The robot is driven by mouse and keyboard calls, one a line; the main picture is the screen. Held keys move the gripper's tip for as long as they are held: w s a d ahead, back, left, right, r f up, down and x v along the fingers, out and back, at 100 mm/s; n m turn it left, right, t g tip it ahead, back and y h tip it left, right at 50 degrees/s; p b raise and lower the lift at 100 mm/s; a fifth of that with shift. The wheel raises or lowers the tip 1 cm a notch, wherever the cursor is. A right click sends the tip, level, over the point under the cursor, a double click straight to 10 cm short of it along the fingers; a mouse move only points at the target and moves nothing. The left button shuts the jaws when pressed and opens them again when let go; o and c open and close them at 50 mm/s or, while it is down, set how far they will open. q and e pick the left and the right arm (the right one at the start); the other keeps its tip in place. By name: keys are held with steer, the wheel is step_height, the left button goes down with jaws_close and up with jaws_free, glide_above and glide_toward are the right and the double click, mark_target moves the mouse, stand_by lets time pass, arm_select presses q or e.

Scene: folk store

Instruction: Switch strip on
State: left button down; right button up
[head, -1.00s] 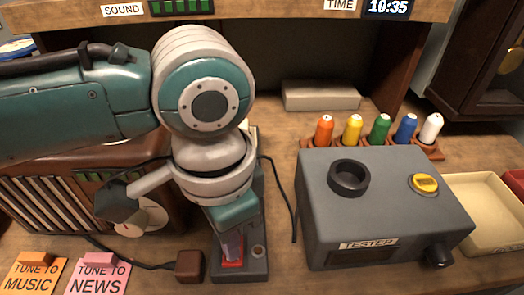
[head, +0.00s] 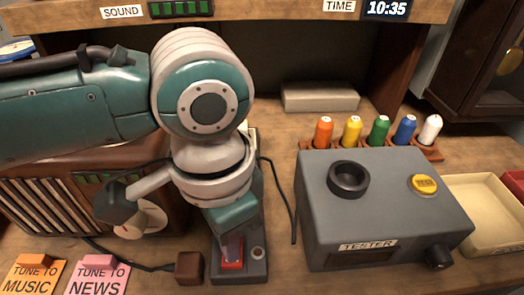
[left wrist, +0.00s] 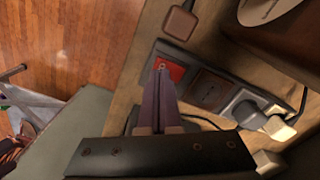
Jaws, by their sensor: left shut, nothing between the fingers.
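The dark grey power strip (head: 262,210) lies on the counter under my left arm, with its far part hidden by the arm. Its red switch (head: 233,266) is at the near end, beside a small round light (head: 257,254). My left gripper (head: 232,256) is shut and empty, pointing down over the switch. In the left wrist view the fingertips (left wrist: 160,72) are at the red switch (left wrist: 174,70); I cannot tell whether they touch it. Sockets and a plug (left wrist: 272,122) show farther along the strip (left wrist: 236,84). My right gripper is not in view.
A brown radio (head: 60,195) stands left of the strip, with orange (head: 35,275) and pink (head: 97,275) cards in front. A small brown block (head: 189,267) on a cord lies close left. The grey tester box (head: 385,215) is to the right.

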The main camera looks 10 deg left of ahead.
arm_select(q)
steer(key=shift+f+b, duration=0.55)
steer(key=shift+f, duration=0.4)
stand_by(0.8)
step_height(320, 180, up, 7)
steer(key=p, duration=0.8)
steer(key=shift+r+p, duration=0.1)
steer(key=shift+p, duration=0.2)
